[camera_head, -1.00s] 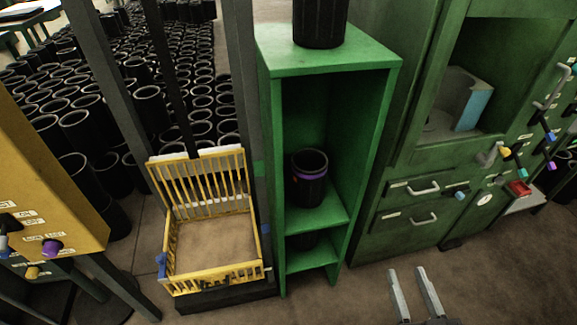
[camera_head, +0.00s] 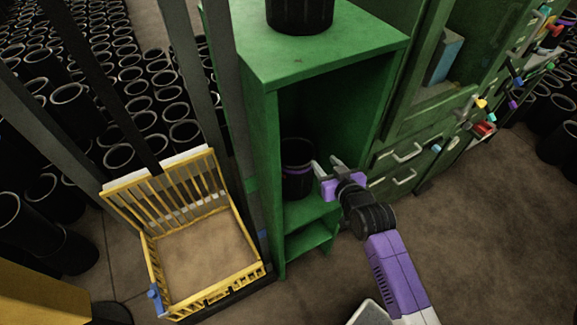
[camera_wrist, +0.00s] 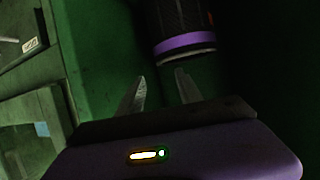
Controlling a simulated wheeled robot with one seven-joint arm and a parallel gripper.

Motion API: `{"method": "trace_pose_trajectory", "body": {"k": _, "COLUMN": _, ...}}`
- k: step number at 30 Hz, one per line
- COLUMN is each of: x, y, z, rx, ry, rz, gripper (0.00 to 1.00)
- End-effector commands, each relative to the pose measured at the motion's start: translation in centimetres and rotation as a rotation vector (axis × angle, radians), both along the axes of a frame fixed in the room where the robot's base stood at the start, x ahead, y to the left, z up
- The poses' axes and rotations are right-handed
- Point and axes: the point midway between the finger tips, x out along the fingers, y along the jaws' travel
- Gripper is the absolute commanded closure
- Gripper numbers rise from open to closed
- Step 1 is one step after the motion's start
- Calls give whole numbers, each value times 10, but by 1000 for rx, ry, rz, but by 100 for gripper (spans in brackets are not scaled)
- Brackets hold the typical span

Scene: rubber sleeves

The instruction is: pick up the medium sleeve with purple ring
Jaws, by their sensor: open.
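The black sleeve with a purple ring (camera_head: 297,171) stands upright on the middle shelf of the green shelf unit (camera_head: 262,140). My gripper (camera_head: 326,168) is open and empty at the right of the sleeve, at the unit's open front, its fingers pointing towards the sleeve. In the wrist view the sleeve's purple-ringed end (camera_wrist: 186,45) shows beyond the open fingertips (camera_wrist: 160,78), with a gap between. The sleeve's far side is hidden.
A large black sleeve (camera_head: 300,12) stands on top of the green unit. A yellow cage-like basket (camera_head: 150,262) stands at the left. Drawers with handles (camera_head: 405,152) are close on the right. The floor at front right is clear.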

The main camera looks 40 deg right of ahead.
Motion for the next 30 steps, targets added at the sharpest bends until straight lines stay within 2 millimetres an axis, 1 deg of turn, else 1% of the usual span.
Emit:
{"method": "trace_pose_trajectory", "body": {"k": 3, "x": 17, "y": -8, "z": -5, "rx": -1, "ry": -2, "rz": 1, "gripper": 58}}
{"method": "trace_pose_trajectory", "body": {"k": 7, "x": 33, "y": -17, "z": -13, "rx": 0, "ry": -2, "rz": 1, "gripper": 58}}
{"method": "trace_pose_trajectory", "body": {"k": 16, "x": 52, "y": -27, "z": -22, "rx": -1, "ry": -3, "rz": 0, "gripper": 58}}
{"method": "trace_pose_trajectory", "body": {"k": 24, "x": 84, "y": -44, "z": -37, "rx": -1, "ry": -2, "rz": 0, "gripper": 58}}
{"method": "trace_pose_trajectory", "body": {"k": 27, "x": 91, "y": -48, "z": -41, "rx": -1, "ry": -3, "rz": 0, "gripper": 58}}
{"method": "trace_pose_trajectory", "body": {"k": 30, "x": 93, "y": -49, "z": -42, "rx": -1, "ry": -3, "rz": 0, "gripper": 58}}
